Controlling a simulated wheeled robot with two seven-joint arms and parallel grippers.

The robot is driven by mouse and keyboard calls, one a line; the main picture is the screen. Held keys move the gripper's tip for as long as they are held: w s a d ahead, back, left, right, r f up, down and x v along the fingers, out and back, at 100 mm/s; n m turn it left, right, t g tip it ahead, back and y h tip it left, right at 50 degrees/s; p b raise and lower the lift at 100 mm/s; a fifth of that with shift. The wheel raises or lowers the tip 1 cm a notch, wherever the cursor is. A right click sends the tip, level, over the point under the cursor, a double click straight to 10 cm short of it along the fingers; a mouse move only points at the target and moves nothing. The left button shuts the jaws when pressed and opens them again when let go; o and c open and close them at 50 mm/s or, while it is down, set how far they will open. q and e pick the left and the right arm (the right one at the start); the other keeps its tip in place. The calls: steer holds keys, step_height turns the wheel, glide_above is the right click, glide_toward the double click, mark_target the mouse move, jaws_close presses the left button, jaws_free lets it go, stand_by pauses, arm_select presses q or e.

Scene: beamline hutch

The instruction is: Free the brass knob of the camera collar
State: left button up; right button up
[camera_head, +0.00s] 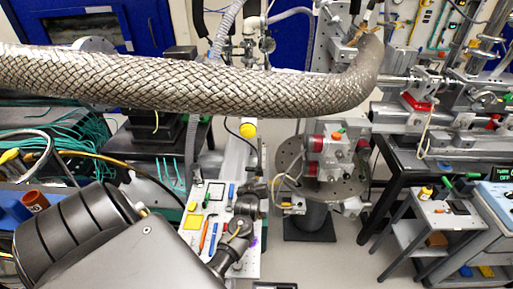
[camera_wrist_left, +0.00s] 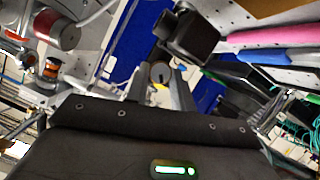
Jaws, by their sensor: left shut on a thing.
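My left gripper (camera_head: 236,232) reaches in from the lower left in the head view, over the pale bench strip. In the left wrist view its two grey fingers (camera_wrist_left: 162,88) close on a small round knob (camera_wrist_left: 160,72) with a yellowish tint, which I take for the brass knob. The fingers hide much of it. A black camera-like body (camera_wrist_left: 188,30) stands just beyond the fingers in the wrist view. In the head view a dark mount (camera_head: 250,205) sits at the gripper's tip. I cannot make out the collar's edges or whether it is loose. My right gripper is not in view.
A thick braided metal hose (camera_head: 200,88) crosses the upper head view. A white board (camera_head: 190,240) with coloured tools lies beside the gripper. A round stage (camera_head: 345,187) with red-and-grey blocks stands to the right. Green cables (camera_head: 75,133) lie at the left.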

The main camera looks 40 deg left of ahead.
arm_select(q)
steer(key=o, duration=1)
steer(key=b+v, duration=0.2)
steer(key=v, duration=0.8)
steer(key=shift+s+d+r, duration=0.2)
steer(key=shift+s, duration=0.15)
